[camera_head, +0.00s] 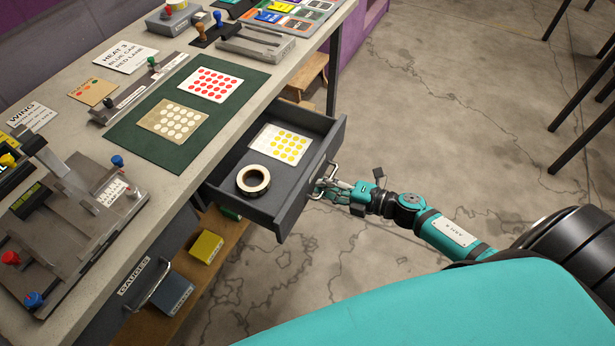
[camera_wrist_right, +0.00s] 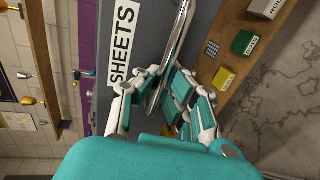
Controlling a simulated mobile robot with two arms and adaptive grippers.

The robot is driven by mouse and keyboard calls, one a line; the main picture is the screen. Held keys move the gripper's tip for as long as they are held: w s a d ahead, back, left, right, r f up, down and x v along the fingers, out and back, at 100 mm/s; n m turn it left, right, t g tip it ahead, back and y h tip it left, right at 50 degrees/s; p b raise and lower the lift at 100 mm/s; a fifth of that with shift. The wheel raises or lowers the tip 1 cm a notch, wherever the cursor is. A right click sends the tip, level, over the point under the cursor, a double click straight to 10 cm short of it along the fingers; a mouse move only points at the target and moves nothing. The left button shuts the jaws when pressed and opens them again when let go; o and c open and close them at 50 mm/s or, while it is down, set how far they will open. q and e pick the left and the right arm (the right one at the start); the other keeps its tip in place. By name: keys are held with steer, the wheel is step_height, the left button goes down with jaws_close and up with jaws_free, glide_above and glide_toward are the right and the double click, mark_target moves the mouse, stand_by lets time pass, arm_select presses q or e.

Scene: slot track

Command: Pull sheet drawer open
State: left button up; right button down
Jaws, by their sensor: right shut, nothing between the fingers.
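The grey sheet drawer (camera_head: 299,196) stands pulled out from under the bench in the head view. A white sheet with yellow dots (camera_head: 284,144) and a roll of tape (camera_head: 253,180) lie inside it. My right gripper (camera_head: 329,187) is at the metal handle (camera_head: 321,191) on the drawer front. In the right wrist view, the "SHEETS" label (camera_wrist_right: 121,45) is on the drawer front, and the handle bar (camera_wrist_right: 178,42) runs down to between the fingers of the gripper (camera_wrist_right: 155,93). The fingers are shut with nothing gripped; their exact contact with the bar is unclear. My left gripper is out of view.
The bench top (camera_head: 85,155) holds a green mat (camera_head: 150,150) with dotted sheets. A second drawer (camera_head: 150,290) stands at the lower left. A wooden shelf (camera_head: 225,262) with a yellow box (camera_head: 206,247) is below. The floor right of the drawer is clear.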

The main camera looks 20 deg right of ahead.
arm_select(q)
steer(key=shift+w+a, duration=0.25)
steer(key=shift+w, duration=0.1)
arm_select(e)
steer(key=shift+f+v, duration=0.2)
steer(key=shift+v, duration=0.75)
steer(key=shift+f+v, duration=0.2)
steer(key=shift+v, duration=0.75)
steer(key=shift+f+v, duration=0.2)
steer(key=shift+v, duration=0.7)
steer(key=c, duration=2)
jaws_free()
steer(key=shift+s+d, duration=0.1)
steer(key=shift+c, duration=0.2)
steer(key=o, duration=0.4)
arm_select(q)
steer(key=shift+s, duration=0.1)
arm_select(e)
steer(key=v, duration=1.2)
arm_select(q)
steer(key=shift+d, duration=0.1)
arm_select(e)
steer(key=shift+f, duration=0.1)
